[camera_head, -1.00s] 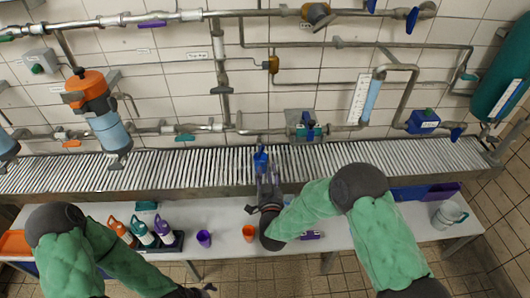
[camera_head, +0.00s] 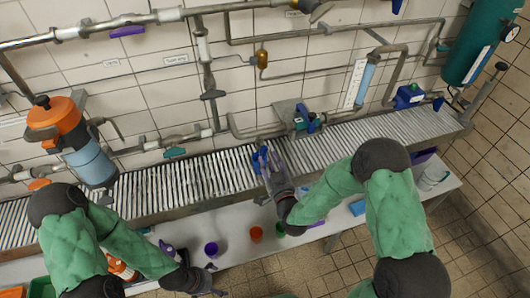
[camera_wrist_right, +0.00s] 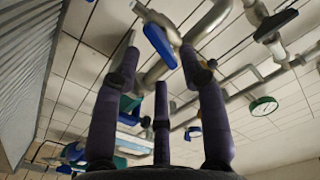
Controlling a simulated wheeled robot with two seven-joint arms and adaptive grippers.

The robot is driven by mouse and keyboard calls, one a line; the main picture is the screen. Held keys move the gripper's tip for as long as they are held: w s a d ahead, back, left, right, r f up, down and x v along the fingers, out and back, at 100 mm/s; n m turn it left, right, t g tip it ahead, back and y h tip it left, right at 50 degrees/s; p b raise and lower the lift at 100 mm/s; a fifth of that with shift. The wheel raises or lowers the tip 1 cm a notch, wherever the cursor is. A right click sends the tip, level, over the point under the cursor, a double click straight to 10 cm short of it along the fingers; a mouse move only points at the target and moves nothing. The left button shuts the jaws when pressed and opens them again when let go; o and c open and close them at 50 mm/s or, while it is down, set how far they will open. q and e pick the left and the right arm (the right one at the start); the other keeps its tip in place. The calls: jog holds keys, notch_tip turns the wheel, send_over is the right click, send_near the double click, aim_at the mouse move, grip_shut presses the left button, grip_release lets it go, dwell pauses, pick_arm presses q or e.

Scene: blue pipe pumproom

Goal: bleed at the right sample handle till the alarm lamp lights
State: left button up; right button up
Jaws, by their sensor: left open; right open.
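My right gripper (camera_head: 265,162) is open over the slatted grating, reaching toward the wall, with a blue part at its fingertips in the head view. In the right wrist view its dark fingers (camera_wrist_right: 160,75) are spread, and a blue handle (camera_wrist_right: 160,45) on a pipe shows beyond them, apart from them. A blue-handled fitting (camera_head: 308,120) sits on a wall plate right of my right gripper; I cannot tell whether it is the right sample handle. A blue box (camera_head: 410,96) sits further right on the pipe; no lit lamp is discernible. My left gripper (camera_head: 207,288) is open low at the front.
A slatted grating (camera_head: 160,185) runs along the wall above the white bench. An orange-topped filter (camera_head: 58,125) hangs at left, and a teal tank (camera_head: 485,45) at upper right.

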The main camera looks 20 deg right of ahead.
aim_at(265, 152)
jog(key=shift+w+b, duration=0.4)
jog(key=shift+w, duration=2.2)
grip_shut()
